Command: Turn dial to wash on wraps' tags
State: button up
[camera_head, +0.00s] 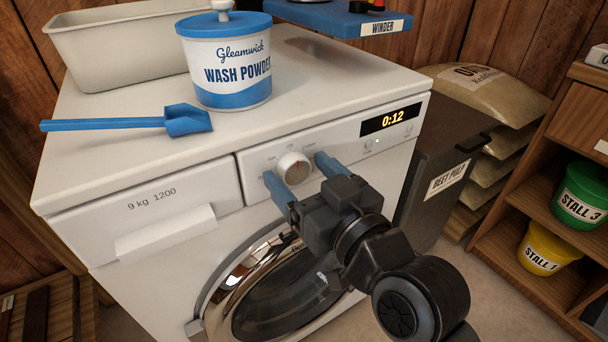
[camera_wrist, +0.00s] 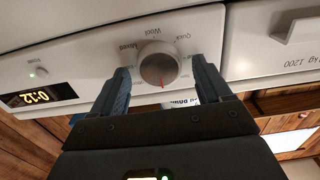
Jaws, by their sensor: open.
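The dial (camera_head: 293,168) is a round pale knob with a red pointer line, on the washing machine's (camera_head: 195,235) upper front panel. The dial also shows in the wrist view (camera_wrist: 158,65), where its red line points down toward lettering I cannot read. Upside-down words there include Quick, Wool and what looks like Mixed. My gripper (camera_head: 294,171) is open, with one blue finger on each side of the dial. Gaps show between fingers and knob in the wrist view. The lit display (camera_head: 390,118) reads 0:12. I see no wraps or tags.
A wash powder tub (camera_head: 229,80), blue scoop (camera_head: 135,123) and beige bin (camera_head: 125,45) stand on the machine. A blue WINDER shelf (camera_head: 340,20) is above its back edge. A beet pulp bin (camera_head: 440,180), sacks and a bucket shelf (camera_head: 520,245) are at right.

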jog(key=shift+c, duration=0.2)
jog(key=c, duration=0.9)
jog(key=shift+c, duration=0.2)
jog(key=shift+r+m+p, duration=0.1)
jog(key=shift+m+p, duration=0.2)
jog(key=shift+p, duration=0.05)
jog(key=shift+d+r+m+p, duration=0.1)
jog(key=shift+m+p, duration=1.1)
jog(key=shift+p, duration=0.05)
jog(key=m+p, duration=0.2)
jog(key=m, duration=0.2)
jog(key=shift+w+p, duration=0.1)
jog(key=shift+p, duration=0.3)
jog(key=shift+d+f+m+p, duration=0.1)
jog(key=shift+f+m+p, duration=0.1)
jog(key=shift+m+p, duration=0.55)
jog(key=shift+m, duration=0.25)
